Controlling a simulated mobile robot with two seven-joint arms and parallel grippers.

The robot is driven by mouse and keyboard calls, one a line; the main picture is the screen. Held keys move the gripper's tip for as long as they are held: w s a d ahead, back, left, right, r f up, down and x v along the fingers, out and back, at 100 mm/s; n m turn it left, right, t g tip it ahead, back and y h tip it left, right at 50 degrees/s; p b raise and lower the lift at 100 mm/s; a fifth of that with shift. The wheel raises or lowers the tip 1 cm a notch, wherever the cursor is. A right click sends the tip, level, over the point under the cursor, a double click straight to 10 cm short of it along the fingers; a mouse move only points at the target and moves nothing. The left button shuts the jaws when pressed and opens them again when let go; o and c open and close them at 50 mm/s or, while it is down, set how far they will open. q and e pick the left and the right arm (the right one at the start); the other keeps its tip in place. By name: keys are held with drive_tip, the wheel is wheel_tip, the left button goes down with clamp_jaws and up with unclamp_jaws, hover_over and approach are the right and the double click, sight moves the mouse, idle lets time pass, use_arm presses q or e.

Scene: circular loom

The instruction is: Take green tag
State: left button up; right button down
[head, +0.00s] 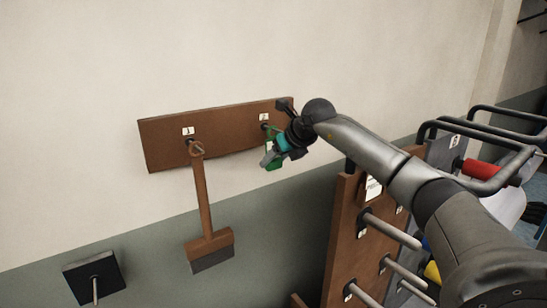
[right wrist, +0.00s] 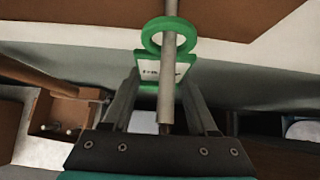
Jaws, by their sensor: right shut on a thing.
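The green tag (right wrist: 157,70) has a ring at its top and a white label with small dark print. In the right wrist view its ring is around a grey peg (right wrist: 168,100), and its body is at the fingertips of my right gripper (right wrist: 158,95). In the head view the tag (head: 270,132) hangs at the right peg of the brown wall board (head: 165,148), partly hidden by my right gripper (head: 272,158). My right gripper is shut on the tag. My left gripper is not in view.
A brown scraper-like tool (head: 204,200) hangs from the board's left peg. A dark block with a peg (head: 78,280) is on the wall at lower left. A brown rack with several grey pegs (head: 343,235) stands at right, under my right arm. Wall between is clear.

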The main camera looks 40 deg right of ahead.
drive_tip(key=shift+s+r, duration=0.15)
drive_tip(key=shift+s, duration=0.2)
drive_tip(key=shift+s+r+b, duration=0.1)
drive_tip(key=shift+s+b, duration=0.2)
drive_tip(key=s+b, duration=0.5)
drive_tip(key=shift+s+a+r, duration=0.2)
drive_tip(key=shift+a+r, duration=0.15)
drive_tip(key=shift+f, duration=0.1)
